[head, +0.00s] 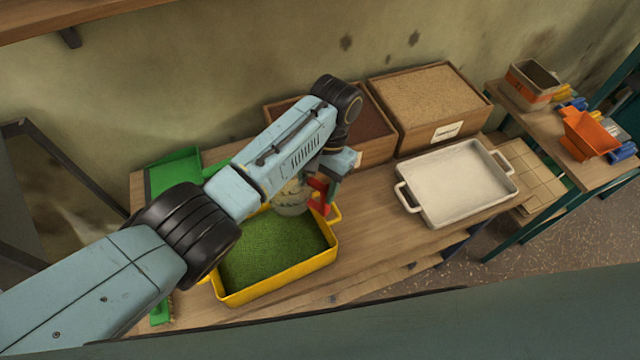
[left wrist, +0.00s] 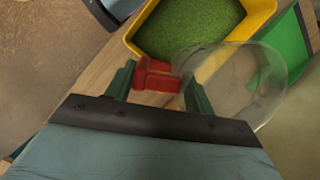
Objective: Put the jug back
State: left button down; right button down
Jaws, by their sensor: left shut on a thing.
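The jug (head: 291,198) is clear and round with a red handle. It shows partly behind my left arm, at the far edge of the yellow tray, and appears see-through in the left wrist view (left wrist: 262,88). My left gripper (head: 326,190) is shut on the red handle (left wrist: 157,76), with one green finger on each side of it in the left wrist view. I cannot tell whether the jug touches anything below. The yellow tray (head: 285,292) holds green grainy material. My right gripper is not in view.
A white two-handled tray (head: 457,220) stands on the bench at right. Behind it is a wooden box of tan grain (head: 430,100); a box of dark material (head: 375,125) is beside that. A green tray (head: 173,172) lies at left. Bare wood (head: 375,225) shows between yellow and white trays.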

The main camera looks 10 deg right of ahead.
pick_arm(q)
jog(key=shift+r, duration=1.2)
